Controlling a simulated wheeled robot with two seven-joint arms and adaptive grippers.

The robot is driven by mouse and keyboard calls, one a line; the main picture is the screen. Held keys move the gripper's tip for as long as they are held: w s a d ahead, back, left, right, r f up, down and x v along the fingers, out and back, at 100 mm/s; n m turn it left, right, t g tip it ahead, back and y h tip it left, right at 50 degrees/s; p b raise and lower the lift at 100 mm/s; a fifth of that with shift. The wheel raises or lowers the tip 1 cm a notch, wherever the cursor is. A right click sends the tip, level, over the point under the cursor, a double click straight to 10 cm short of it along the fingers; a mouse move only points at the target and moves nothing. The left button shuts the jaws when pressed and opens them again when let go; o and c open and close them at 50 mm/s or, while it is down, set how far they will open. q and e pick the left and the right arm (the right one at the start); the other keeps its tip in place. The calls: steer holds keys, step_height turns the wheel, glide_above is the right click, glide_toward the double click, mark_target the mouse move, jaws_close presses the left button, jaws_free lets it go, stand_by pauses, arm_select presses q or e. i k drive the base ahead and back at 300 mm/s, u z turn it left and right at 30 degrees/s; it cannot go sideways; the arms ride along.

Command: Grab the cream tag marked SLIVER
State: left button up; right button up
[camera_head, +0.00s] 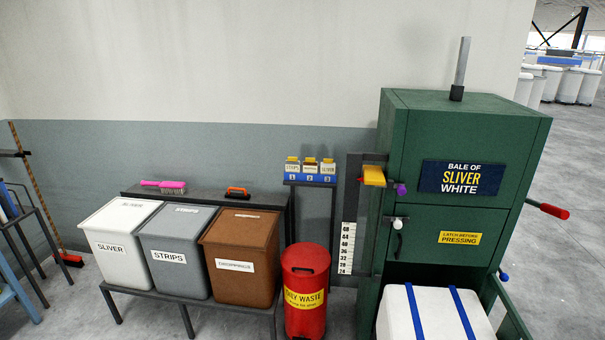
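A small blue rack (310,179) stands on a dark stand against the wall, with three small tags in a row. The right-hand cream tag (328,169) seems to read SLIVER, though the print is tiny. The left cream tag (292,168) seems to read STRIPS. The middle tag (310,170) is too small to read surely. All three tags are upright in the rack. Neither of my grippers is in view.
A white SLIVER bin (111,249), grey STRIPS bin (168,257) and brown bin (235,265) stand on a low bench. A red waste can (305,311) is below the rack. A green press (455,125) stands right, holding a white bale (465,318).

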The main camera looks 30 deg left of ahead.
mark_target(327, 168)
steer(key=u, duration=0.15)
steer(key=k, duration=0.35)
steer(key=u, duration=1.65)
steer(key=i, duration=1.2)
steer(key=u, duration=0.4)
steer(key=i, duration=1.1)
steer(key=z, duration=1)
steer(key=i, duration=0.85)
steer(key=z, duration=0.65)
